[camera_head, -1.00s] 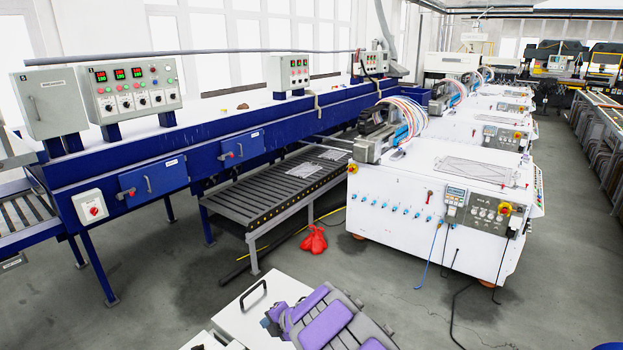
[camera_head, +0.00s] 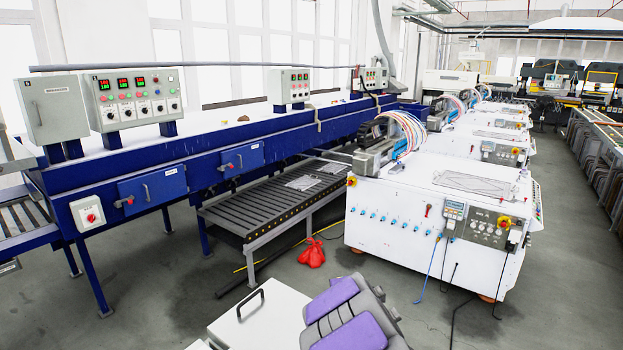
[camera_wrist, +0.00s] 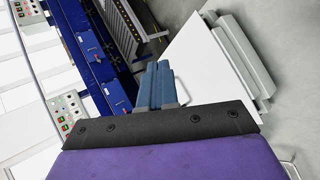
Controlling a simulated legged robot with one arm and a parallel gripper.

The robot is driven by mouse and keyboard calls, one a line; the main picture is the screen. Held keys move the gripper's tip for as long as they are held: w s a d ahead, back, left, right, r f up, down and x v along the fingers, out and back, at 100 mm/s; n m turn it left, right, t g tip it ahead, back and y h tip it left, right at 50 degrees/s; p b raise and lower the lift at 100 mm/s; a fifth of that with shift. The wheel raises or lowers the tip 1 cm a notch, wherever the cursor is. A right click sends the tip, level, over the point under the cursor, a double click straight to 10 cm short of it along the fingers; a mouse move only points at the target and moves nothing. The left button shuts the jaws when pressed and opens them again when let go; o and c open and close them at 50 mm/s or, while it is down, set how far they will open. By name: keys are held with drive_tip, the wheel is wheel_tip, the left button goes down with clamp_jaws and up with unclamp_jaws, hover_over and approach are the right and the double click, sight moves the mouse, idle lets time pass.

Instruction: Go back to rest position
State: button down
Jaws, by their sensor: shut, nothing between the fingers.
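My gripper (camera_wrist: 157,84) shows in the wrist view as two blue-grey fingers lying side by side, shut with nothing between them. It extends past the black edge of my purple wrist pad. In the head view my folded arm, with grey and purple pads, shows at the bottom centre, and the gripper itself cannot be made out there. Nothing is held.
A long blue machine (camera_head: 210,150) with control boxes (camera_head: 132,98) runs along the left. A dark roller conveyor (camera_head: 265,205) stands before a white machine (camera_head: 440,225). A red bag (camera_head: 311,253) lies on the floor. Open floor (camera_head: 145,285) lies at lower left.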

drive_tip(key=s+d+r+m+g+h+b, duration=0.2)
drive_tip(key=s+d+r+m+h, duration=0.1)
drive_tip(key=s+d+m, duration=0.45)
drive_tip(key=s+d+r+m+g+h+b, duration=0.1)
drive_tip(key=s+d+r+m+h+b, duration=0.2)
drive_tip(key=s+d, duration=0.6)
drive_tip(key=s+f+m+g+b, duration=0.15)
drive_tip(key=s+m, duration=0.25)
drive_tip(key=s, duration=0.5)
drive_tip(key=s+f+m+g, duration=0.2)
drive_tip(key=s+m+g, duration=0.1)
drive_tip(key=s, duration=0.6)
drive_tip(key=s+a+f+m+g+y+b, duration=0.1)
drive_tip(key=s+a+f+g+y, duration=0.1)
drive_tip(key=s+a, duration=0.3)
drive_tip(key=s+a+f+m+g+y+b, duration=0.1)
drive_tip(key=s+a+f+m+g+y, duration=0.1)
drive_tip(key=s, duration=1.2)
drive_tip(key=a+g+y, duration=0.1)
drive_tip(key=a, duration=0.1)
drive_tip(key=shift+s+a+f, duration=0.25)
drive_tip(key=shift+s+a, duration=0.05)
drive_tip(key=shift+a, duration=0.1)
